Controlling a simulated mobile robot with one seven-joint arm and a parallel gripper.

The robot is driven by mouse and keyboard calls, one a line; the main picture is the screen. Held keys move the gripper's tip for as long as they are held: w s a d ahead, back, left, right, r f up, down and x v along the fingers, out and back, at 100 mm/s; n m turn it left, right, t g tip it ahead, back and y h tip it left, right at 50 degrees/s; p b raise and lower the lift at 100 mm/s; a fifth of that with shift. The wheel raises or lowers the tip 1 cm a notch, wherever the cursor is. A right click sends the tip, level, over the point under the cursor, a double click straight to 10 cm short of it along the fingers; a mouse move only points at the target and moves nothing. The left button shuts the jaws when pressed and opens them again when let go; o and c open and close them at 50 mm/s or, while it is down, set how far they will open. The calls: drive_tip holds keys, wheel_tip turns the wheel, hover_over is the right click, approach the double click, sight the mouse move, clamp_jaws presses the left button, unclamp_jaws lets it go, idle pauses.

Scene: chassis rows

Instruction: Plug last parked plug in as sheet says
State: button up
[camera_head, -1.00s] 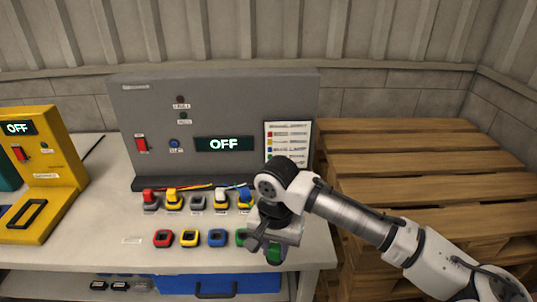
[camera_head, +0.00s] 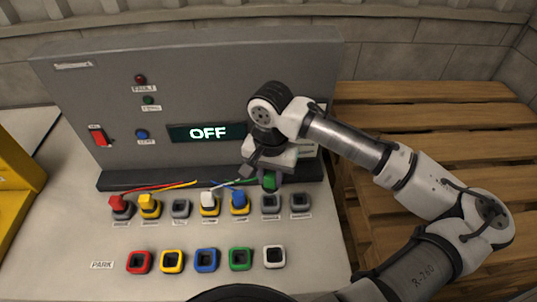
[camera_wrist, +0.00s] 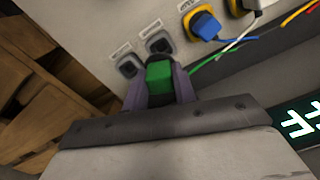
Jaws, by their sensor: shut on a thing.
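My gripper (camera_head: 268,176) is shut on the green plug (camera_head: 269,182), held just above and behind the right part of the socket row. The green plug also shows between the fingers in the wrist view (camera_wrist: 159,77), near two empty grey sockets (camera_wrist: 158,43) (camera_wrist: 127,66). In the head view these are the two rightmost sockets (camera_head: 271,204) (camera_head: 301,203). Red (camera_head: 117,202), yellow (camera_head: 149,201), white (camera_head: 208,199) and blue (camera_head: 239,199) plugs stand in other sockets; a grey socket (camera_head: 181,208) between yellow and white is empty. The sheet (camera_head: 309,150) is mostly hidden by my arm.
The grey panel (camera_head: 200,90) with an OFF display (camera_head: 208,133) stands behind the row. In front, the coloured park holders, including green (camera_head: 240,259) and white (camera_head: 275,257), are empty. Wooden pallets (camera_head: 430,120) are at right, a yellow unit (camera_head: 12,205) at left.

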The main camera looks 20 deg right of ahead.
sight(270, 186)
drive_tip(key=shift+w, duration=0.25)
wheel_tip(270, 186, down, 5)
drive_tip(key=b, duration=0.4)
drive_tip(key=shift+r, duration=0.15)
drive_tip(key=shift+s+r, duration=0.1)
idle(0.9)
drive_tip(key=shift+f+b, duration=0.55)
drive_tip(key=shift+f, duration=0.85)
drive_tip(key=o, duration=1.1)
drive_tip(key=shift+c, duration=0.2)
wheel_tip(270, 186, up, 14)
drive_tip(key=shift+f+b, duration=0.1)
drive_tip(key=shift+b, duration=0.25)
